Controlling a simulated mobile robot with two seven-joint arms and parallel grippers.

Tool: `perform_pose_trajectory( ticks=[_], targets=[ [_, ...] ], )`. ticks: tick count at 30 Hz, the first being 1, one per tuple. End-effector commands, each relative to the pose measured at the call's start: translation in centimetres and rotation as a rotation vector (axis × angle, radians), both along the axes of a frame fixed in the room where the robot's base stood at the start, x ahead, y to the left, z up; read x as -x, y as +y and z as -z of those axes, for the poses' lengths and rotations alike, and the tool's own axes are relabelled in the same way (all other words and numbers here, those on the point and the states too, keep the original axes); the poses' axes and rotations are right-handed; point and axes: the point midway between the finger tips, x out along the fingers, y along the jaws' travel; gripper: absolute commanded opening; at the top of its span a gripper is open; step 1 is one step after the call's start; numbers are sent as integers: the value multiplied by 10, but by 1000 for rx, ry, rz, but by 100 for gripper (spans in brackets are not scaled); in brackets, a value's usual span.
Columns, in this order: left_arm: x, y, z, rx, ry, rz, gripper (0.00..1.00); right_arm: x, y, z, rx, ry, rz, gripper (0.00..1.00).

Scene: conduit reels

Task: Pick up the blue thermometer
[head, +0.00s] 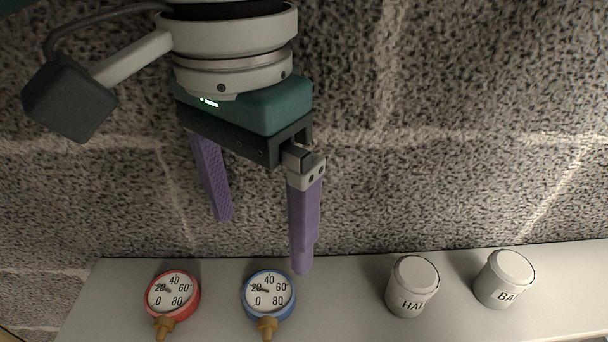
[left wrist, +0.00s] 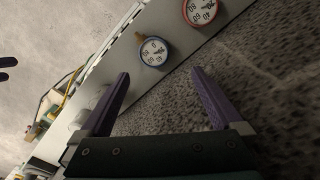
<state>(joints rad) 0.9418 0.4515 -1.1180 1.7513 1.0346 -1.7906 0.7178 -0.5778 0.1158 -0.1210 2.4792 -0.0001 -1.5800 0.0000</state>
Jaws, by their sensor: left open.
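The blue thermometer (head: 268,295) is a round blue-rimmed dial with a white face and a brass stem, on a pale shelf (head: 345,312) in the head view. It also shows in the left wrist view (left wrist: 153,51), just beyond the fingertips. My left gripper (head: 262,244) has two purple fingers, spread apart with nothing between them. In the head view its fingertips are above the thermometer in the picture; in the left wrist view the gripper (left wrist: 160,72) frames the dial from a distance.
A similar red thermometer (head: 172,296) is left of the blue one. Two white lidded jars, one lettered HAL (head: 411,289) and one BA (head: 503,280), stand to the right. The shelf between the blue thermometer and the jars is clear. Speckled stone-like ground lies beyond the shelf edge.

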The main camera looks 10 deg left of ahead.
Motion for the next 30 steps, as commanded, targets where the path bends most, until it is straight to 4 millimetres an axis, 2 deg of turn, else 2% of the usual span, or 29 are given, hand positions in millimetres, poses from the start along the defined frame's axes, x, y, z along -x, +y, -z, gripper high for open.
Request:
perform_pose_trajectory(
  ticks=[3, 8, 15, 18, 26, 30],
  targets=[
    [1, 0, 17, 0, 2, -1, 100, 2, -2, -1, 5, 5, 0, 50],
    [2, -1, 31, 0, 2, 1, 100, 2, -3, -2, 10, 6, -4, 50],
    [6, -5, 67, 0, 2, 1, 100, 2, -3, -6, 10, 5, -4, 50],
    [6, -5, 77, 0, 0, 2, 100, 2, -3, -6, 10, 4, -4, 50],
    [6, -5, 79, 1, -2, 3, 99, 1, -2, -6, 6, 3, -2, 50],
    [6, -5, 78, 2, -1, 3, 83, 1, -1, -6, 3, 2, -1, 50]
  ],
)
